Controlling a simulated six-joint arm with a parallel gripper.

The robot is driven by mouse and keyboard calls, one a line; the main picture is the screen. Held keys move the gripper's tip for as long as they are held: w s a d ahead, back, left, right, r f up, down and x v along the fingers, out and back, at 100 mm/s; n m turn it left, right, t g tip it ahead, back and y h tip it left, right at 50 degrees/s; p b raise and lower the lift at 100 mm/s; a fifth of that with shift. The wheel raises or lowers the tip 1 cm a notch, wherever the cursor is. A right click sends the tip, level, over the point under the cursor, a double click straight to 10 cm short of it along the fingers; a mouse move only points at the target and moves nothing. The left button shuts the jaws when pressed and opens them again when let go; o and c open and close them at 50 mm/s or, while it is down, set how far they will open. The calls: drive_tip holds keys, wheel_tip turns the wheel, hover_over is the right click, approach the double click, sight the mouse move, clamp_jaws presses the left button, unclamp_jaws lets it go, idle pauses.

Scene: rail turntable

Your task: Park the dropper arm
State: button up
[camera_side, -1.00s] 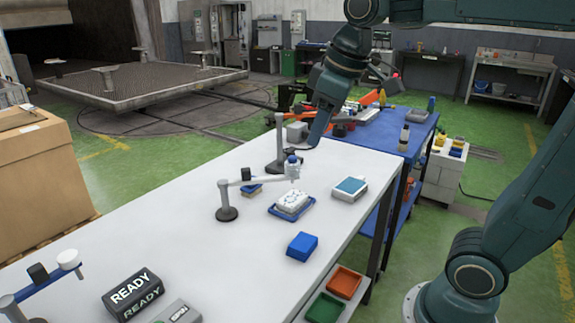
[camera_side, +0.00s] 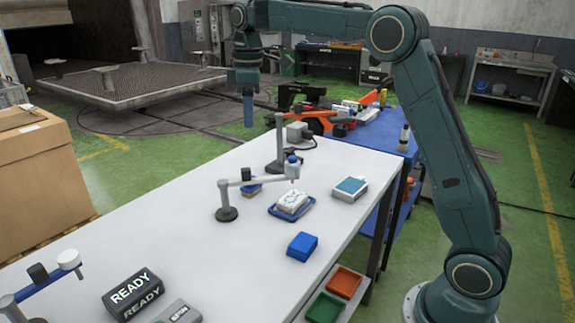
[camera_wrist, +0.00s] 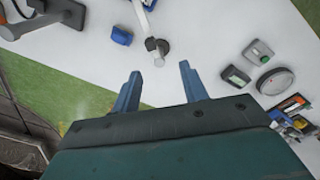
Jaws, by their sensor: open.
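The dropper arm (camera_side: 262,181) is a light grey swing arm on a post with a round dark base. In the side view it points right, its end with a small bottle (camera_side: 292,167) near a white block on a blue tray (camera_side: 275,212). In the wrist view, part of the dropper arm (camera_wrist: 141,16) and its dark base show ahead of the fingers. My gripper (camera_side: 248,122) hangs high, beyond the table's far left edge, fingers down. In the wrist view my gripper (camera_wrist: 159,72) is open and empty, apart from the dropper arm.
A dark post stand (camera_side: 280,148) stands behind the dropper arm. A READY box (camera_side: 132,293) and a second swing arm (camera_side: 42,284) are at the front left. A blue block (camera_side: 302,247) and a white blue-topped box (camera_side: 350,188) lie right. The table's left middle is clear.

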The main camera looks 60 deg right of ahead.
sight(246, 169)
drive_tip(key=shift+n+g, duration=0.3)
drive_tip(key=shift+n, duration=0.3)
drive_tip(key=shift+w+d+f, duration=0.35)
drive_tip(key=shift+w+f, duration=0.4)
drive_tip(key=shift+w, duration=0.15)
drive_tip(key=shift+w+d+f, duration=0.35)
drive_tip(key=shift+w+f, duration=0.35)
drive_tip(key=shift+w, duration=0.15)
drive_tip(key=shift+f, duration=0.1)
drive_tip(key=shift+f, duration=6.8)
clamp_jaws()
